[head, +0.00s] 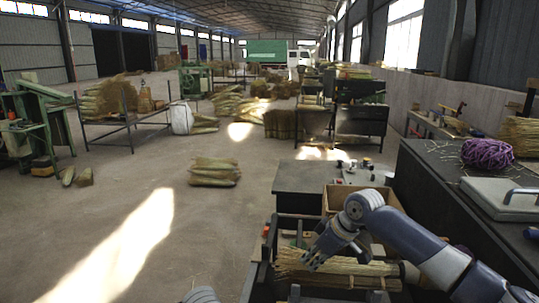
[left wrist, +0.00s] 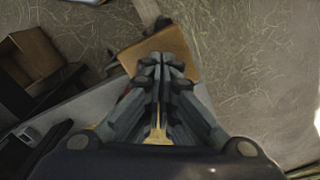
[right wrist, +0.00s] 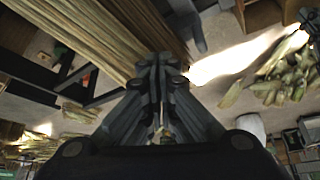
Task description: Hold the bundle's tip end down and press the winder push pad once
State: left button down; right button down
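The straw bundle (head: 340,270) lies across the dark winder frame (head: 258,275) at the lower right of the head view. It also runs diagonally across the upper left of the right wrist view (right wrist: 105,35). My right gripper (head: 314,262) is over the bundle's left part with its fingers together; whether it touches the straw is unclear. In the right wrist view its fingers (right wrist: 160,68) meet beside the straw. My left gripper (left wrist: 162,68) has its fingers together, with nothing seen between them, in front of a tan, flat-faced object (left wrist: 165,45). I cannot pick out the push pad with certainty.
A small red part (head: 266,231) stands at the winder's left edge. A cardboard box (head: 340,196) is behind the bundle. A dark bench (head: 440,190) with purple twine (head: 487,154) stands on the right. More bundles (head: 214,172) lie on the floor. Open floor is to the left.

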pick_arm(q)
jog(key=shift+r, duration=0.7)
notch_tip(320, 180, up, 12)
dwell(0.4)
dwell(1.2)
jog(key=shift+r, duration=0.1)
notch_tip(320, 180, up, 10)
jog(key=p, duration=0.9)
jog(key=shift+f+p, duration=0.25)
jog(key=shift+p, duration=0.1)
dwell(0.5)
